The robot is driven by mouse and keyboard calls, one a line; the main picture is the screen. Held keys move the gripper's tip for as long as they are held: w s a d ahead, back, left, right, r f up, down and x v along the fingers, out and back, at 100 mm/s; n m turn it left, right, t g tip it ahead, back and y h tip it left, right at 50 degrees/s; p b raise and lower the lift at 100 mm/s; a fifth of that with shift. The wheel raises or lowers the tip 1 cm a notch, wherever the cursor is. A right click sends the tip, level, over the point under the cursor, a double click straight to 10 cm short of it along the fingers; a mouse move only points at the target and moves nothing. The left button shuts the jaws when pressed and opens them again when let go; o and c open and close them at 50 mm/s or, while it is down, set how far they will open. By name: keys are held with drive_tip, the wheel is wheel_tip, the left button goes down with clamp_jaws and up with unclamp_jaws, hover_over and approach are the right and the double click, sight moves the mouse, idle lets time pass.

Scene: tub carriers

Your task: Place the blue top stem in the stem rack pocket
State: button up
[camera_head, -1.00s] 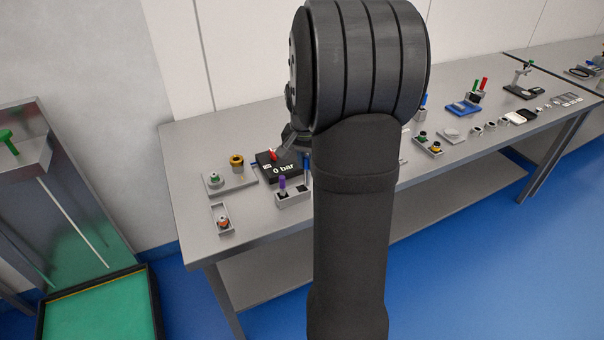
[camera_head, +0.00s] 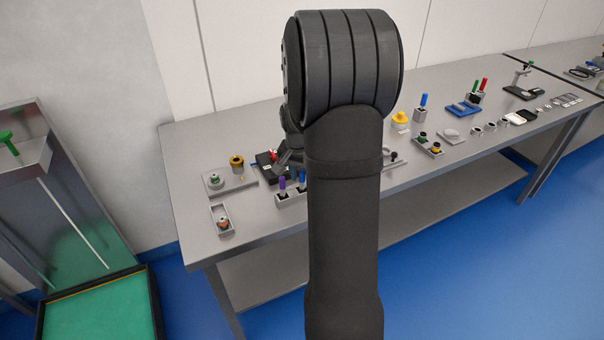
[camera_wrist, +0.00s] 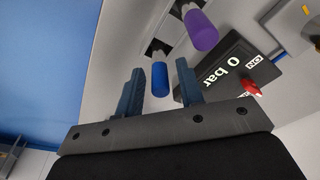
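The blue top stem (camera_wrist: 160,80) has a blue cap and a pale lower part standing in one pocket of the grey stem rack (camera_wrist: 133,37). A purple-capped stem (camera_wrist: 202,32) stands in the neighbouring pocket. My gripper (camera_wrist: 163,76) is open, with one finger on each side of the blue cap. In the head view the blue stem (camera_head: 302,177) stands beside the purple one (camera_head: 282,184) in the rack (camera_head: 287,198), partly hidden by my arm.
A black "0 bar" unit (camera_wrist: 222,70) with a red lever (camera_wrist: 250,88) lies close to my right finger. Another blue-capped stem (camera_head: 424,100) stands in a separate block farther right. A small tray (camera_head: 222,218) lies near the bench's left front.

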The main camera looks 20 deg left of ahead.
wheel_tip(320, 180, up, 12)
drive_tip(key=s, duration=0.1)
drive_tip(key=shift+s, duration=0.4)
idle(0.5)
drive_tip(key=f, duration=0.4)
drive_tip(key=w+f, duration=0.1)
drive_tip(key=f, duration=0.2)
drive_tip(key=w+f, duration=0.1)
drive_tip(key=f, duration=0.3)
drive_tip(key=shift+f, duration=0.35)
drive_tip(key=shift+s+r, duration=0.1)
drive_tip(key=shift+r, duration=1.85)
